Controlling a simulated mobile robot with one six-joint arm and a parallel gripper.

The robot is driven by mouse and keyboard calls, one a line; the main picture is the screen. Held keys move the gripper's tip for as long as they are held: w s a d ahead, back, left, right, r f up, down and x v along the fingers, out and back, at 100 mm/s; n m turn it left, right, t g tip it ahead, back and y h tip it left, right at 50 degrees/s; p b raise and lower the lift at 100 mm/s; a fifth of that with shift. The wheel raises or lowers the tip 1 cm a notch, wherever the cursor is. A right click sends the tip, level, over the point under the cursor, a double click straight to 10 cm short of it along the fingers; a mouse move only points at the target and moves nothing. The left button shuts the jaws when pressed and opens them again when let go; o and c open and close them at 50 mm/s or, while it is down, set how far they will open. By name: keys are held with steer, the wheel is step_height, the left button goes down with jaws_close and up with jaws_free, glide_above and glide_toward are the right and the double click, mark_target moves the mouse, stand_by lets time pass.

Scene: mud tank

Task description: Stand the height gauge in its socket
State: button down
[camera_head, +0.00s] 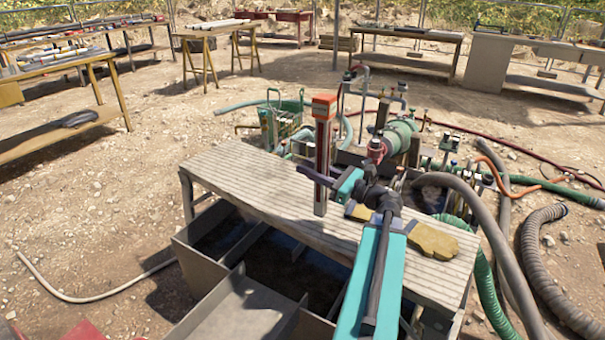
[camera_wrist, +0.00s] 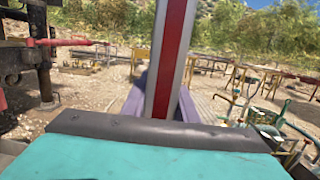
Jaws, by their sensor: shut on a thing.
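The height gauge (camera_head: 322,140) is an upright grey post with a red stripe and an orange top. My gripper (camera_head: 318,178) is shut on its lower middle part, with the dark fingers on either side. The gauge's foot hangs over or meets the ribbed bench top (camera_head: 240,165); I cannot tell if it touches. In the wrist view the gauge (camera_wrist: 171,60) rises between the fingers (camera_wrist: 160,102), looking nearly upright with a slight lean. I cannot make out the socket in either view.
A tan glove (camera_head: 433,241) lies on the bench to the right. Behind the bench stand a green wire basket (camera_head: 285,125) and a green pump (camera_head: 400,135) with pipes. Thick hoses (camera_head: 500,240) run at the right. Open grey tank compartments (camera_head: 225,300) lie in front of the bench.

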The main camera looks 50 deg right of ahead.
steer(key=shift+w+d, duration=0.1)
steer(key=shift+w, duration=0.9)
steer(key=shift+w+d+f, duration=0.1)
steer(key=shift+w+f, duration=0.55)
steer(key=shift+f, duration=0.2)
steer(key=shift+w+d+f, duration=0.1)
steer(key=shift+w+f, duration=0.5)
steer(key=shift+f, duration=0.25)
steer(key=shift+a+f, duration=0.1)
steer(key=shift+f, duration=0.05)
steer(key=c, duration=1.4)
jaws_free()
steer(key=shift+f, duration=0.1)
steer(key=shift+f+b, duration=0.15)
steer(key=shift+b, duration=0.75)
